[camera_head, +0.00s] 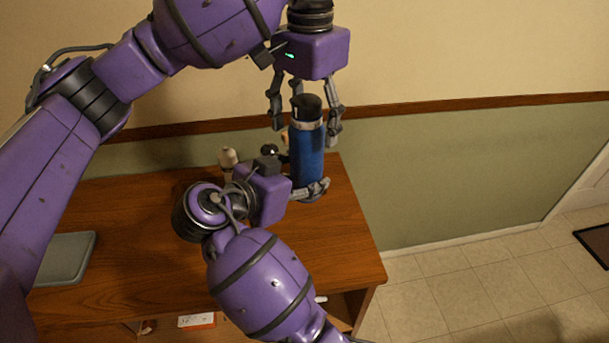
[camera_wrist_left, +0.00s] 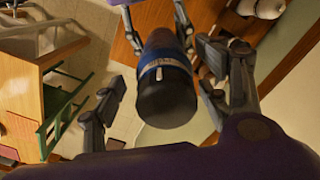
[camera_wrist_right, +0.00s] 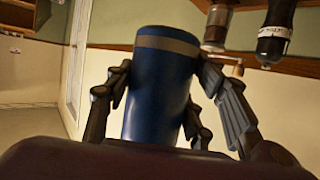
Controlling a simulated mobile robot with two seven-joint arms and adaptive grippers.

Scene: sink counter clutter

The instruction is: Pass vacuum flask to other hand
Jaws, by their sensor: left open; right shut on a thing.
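The vacuum flask (camera_head: 308,155) is blue with a black cap and a pale band, and stands upright in the air by the table's back right corner. My right gripper (camera_head: 318,189) is shut on its lower body; the right wrist view shows the flask (camera_wrist_right: 158,95) between the fingers. My left gripper (camera_head: 306,128) hangs above, pointing down, open, with its fingers on either side of the cap and upper part. In the left wrist view the black cap (camera_wrist_left: 166,98) lies between the spread fingers, with gaps on both sides.
The wooden table (camera_head: 130,215) carries a grey tray (camera_head: 66,258) at left and a pale-topped item (camera_head: 228,157) behind my right wrist. A dark bottle (camera_wrist_right: 274,36) shows in the right wrist view. The wall is close behind; tiled floor (camera_head: 460,290) is open at right.

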